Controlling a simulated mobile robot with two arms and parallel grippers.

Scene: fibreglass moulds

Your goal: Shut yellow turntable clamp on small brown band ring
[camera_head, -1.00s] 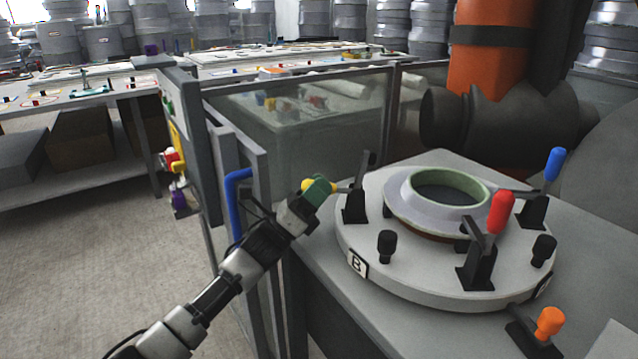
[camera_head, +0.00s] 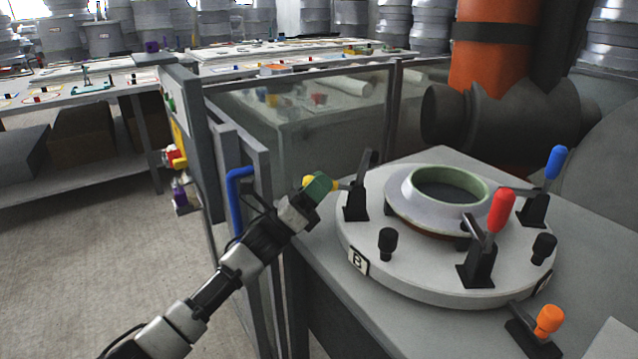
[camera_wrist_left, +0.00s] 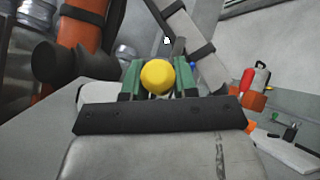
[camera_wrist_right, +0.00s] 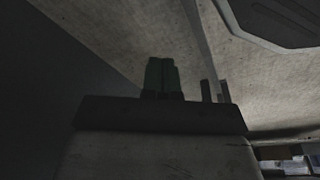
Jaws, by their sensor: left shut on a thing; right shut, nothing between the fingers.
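The yellow clamp's base (camera_head: 355,206) stands on the left of the round turntable (camera_head: 400,280). Its handle (camera_head: 308,181) lies out to the left and its dark arm (camera_head: 369,165) stands up, clear of the ring. My left gripper (camera_head: 320,187) has its green fingers shut on the yellow handle, whose round end (camera_wrist_left: 158,76) shows between the fingers in the left wrist view. The ring (camera_head: 407,201), pale outside with a green inner rim and a brownish lower edge, sits mid-turntable. My right gripper (camera_wrist_right: 162,76) is shut and empty in the right wrist view.
A red-handled clamp (camera_head: 501,212) and a blue-handled clamp (camera_head: 556,162) stand upright, bars toward the ring. An orange-handled clamp (camera_head: 549,320) is at the lower right. Black knobs (camera_head: 387,243) stand on the turntable. A blue bar (camera_head: 235,200) and a glass-sided enclosure (camera_head: 300,130) are left.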

